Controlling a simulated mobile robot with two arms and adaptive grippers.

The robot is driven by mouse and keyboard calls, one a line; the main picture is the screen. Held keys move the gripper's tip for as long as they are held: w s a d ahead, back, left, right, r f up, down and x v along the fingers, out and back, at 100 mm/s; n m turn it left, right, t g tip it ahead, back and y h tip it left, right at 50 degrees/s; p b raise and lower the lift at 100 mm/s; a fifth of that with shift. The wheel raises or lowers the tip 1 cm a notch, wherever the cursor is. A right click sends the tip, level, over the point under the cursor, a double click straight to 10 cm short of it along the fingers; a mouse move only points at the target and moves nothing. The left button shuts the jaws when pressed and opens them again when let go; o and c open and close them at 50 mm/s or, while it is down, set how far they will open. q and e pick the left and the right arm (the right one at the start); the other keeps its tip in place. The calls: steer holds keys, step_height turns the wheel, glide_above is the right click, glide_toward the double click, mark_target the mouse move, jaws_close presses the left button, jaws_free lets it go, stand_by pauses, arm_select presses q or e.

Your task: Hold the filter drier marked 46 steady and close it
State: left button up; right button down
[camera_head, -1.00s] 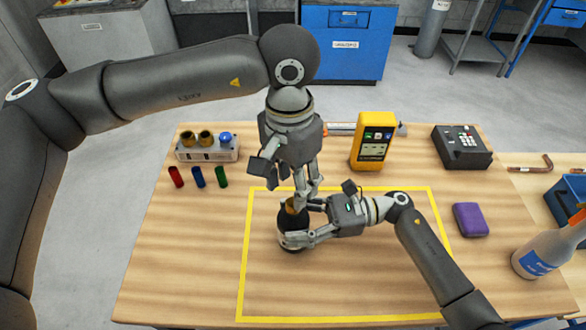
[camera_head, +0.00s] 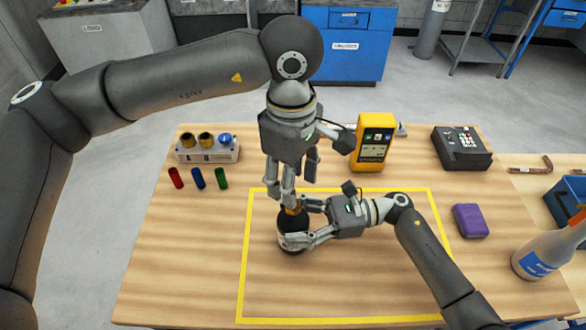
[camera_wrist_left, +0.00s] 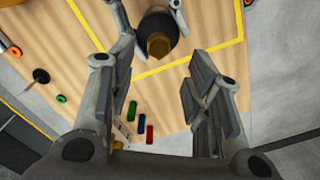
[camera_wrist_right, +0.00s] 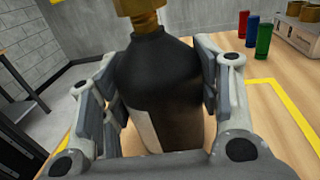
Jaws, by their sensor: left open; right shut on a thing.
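The filter drier (camera_head: 291,240) is a dark upright body with a brass top, standing inside the yellow outline on the table. Its black shoulder and pale label edge show in the right wrist view (camera_wrist_right: 155,85); no number is readable. My right gripper (camera_head: 296,236) is shut on its body from the right. My left gripper (camera_head: 287,202) points down just above the brass top. In the left wrist view its fingers (camera_wrist_left: 165,70) are spread, with the brass top (camera_wrist_left: 158,45) beyond and between them, apart from both fingers.
A white block (camera_head: 208,152) with two brass caps and a blue one stands back left. Red, blue and green cylinders (camera_head: 198,178) stand before it. A yellow meter (camera_head: 373,142), dark box (camera_head: 462,147), purple block (camera_head: 470,220) and bottle (camera_head: 550,252) are right. The front of the outline is clear.

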arm_select(q)
steer(key=n, duration=0.6)
steer(key=shift+r+n, duration=0.2)
steer(key=shift+n, duration=0.2)
arm_select(e)
steer(key=shift+f, duration=0.15)
arm_select(q)
steer(key=n, duration=0.6)
steer(key=shift+r+n, duration=0.2)
steer(key=shift+n, duration=0.1)
steer(key=n, duration=0.6)
steer(key=shift+r+n, duration=0.2)
steer(key=shift+n, duration=0.1)
steer(key=n, duration=0.5)
steer(key=shift+r, duration=0.15)
steer(key=shift+f, duration=4.05)
